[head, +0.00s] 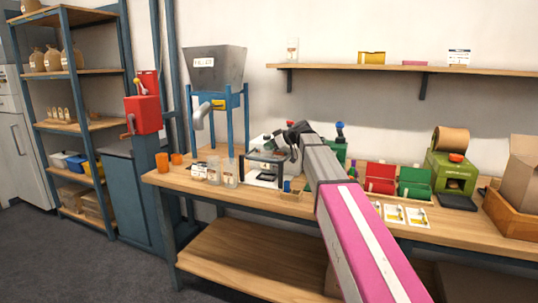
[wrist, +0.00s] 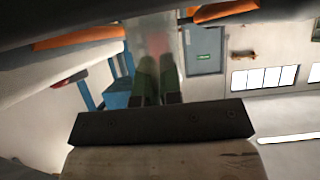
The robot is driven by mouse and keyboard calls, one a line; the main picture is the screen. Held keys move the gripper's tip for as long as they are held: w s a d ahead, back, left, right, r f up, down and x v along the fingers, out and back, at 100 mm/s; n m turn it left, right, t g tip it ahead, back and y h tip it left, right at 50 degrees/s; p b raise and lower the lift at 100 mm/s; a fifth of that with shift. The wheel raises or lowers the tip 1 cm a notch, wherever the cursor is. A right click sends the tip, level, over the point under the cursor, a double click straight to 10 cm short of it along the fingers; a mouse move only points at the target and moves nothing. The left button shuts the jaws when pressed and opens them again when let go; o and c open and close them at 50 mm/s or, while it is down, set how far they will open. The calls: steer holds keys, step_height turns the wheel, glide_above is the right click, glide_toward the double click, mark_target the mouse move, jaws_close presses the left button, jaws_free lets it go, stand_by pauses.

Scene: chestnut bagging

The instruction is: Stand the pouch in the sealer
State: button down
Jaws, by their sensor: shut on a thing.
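My gripper (head: 266,142) is over the middle of the workbench, at the end of my pink and grey arm. In the wrist view its two green fingers (wrist: 156,75) are close together. A pale, see-through, blurred shape (wrist: 155,42) shows beyond the fingertips; it looks like the pouch, held between them. Its outline and tilt are hard to make out. Below the gripper in the head view is a black-framed, white device (head: 265,178) on the bench, perhaps the sealer. I cannot tell whether the pouch touches it. My arm hides part of the bench behind it.
Clear containers (head: 222,172) and orange cups (head: 162,161) stand at the bench's left, below a grey hopper (head: 215,66) on a blue stand. Red (head: 380,178) and green (head: 414,183) bins and a green machine (head: 450,172) are right of my arm. A shelf (head: 400,70) runs above.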

mark_target(269, 152)
steer(key=shift+f, duration=1.65)
steer(key=c, duration=1.3)
jaws_free()
steer(key=v, duration=1.2)
